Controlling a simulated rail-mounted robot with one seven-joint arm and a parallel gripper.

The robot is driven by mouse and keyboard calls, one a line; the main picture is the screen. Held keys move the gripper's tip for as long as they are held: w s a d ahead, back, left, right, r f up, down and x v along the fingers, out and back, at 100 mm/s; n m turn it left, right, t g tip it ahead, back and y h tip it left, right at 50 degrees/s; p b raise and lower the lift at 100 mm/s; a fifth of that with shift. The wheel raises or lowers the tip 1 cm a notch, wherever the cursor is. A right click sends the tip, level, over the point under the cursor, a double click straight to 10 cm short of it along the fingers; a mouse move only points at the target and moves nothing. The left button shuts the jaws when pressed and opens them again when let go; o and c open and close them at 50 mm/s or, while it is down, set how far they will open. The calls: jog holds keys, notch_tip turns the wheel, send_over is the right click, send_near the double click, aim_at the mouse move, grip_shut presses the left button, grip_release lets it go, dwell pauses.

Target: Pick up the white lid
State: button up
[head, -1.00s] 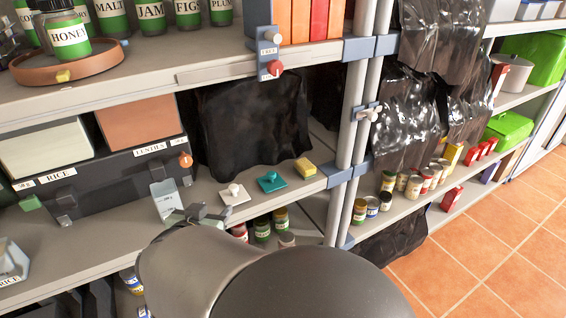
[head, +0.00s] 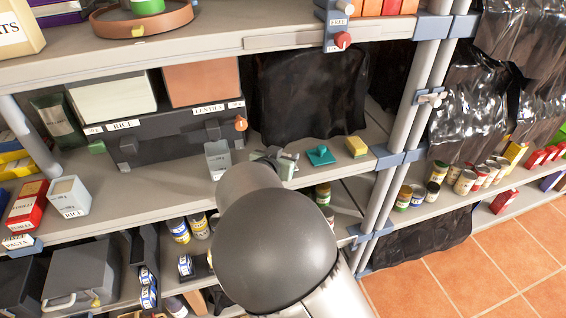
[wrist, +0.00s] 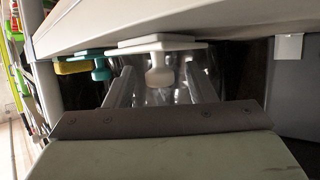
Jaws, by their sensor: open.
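The white lid (wrist: 150,46) is a flat square plate with a round knob. In the wrist view, which is upside down, its knob hangs downward in the picture. In the head view my gripper (head: 276,160) covers most or all of it. My gripper is open; in the wrist view its two fingers (wrist: 156,88) stand left and right of the knob, with gaps visible. I cannot tell how deep the knob sits between them. A teal lid (head: 320,155) with a knob lies just right of my gripper, and also shows in the wrist view (wrist: 98,62).
A yellow block (head: 356,147) lies right of the teal lid. A small grey container (head: 217,159) stands close left of my gripper. A black case (head: 165,133) and black plastic sheet (head: 309,95) are behind. The upper shelf (head: 190,45) overhangs, and a post (head: 412,100) stands right.

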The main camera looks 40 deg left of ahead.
jog(key=shift+w, duration=0.1)
jog(key=c, duration=1)
jog(key=shift+c, duration=0.3)
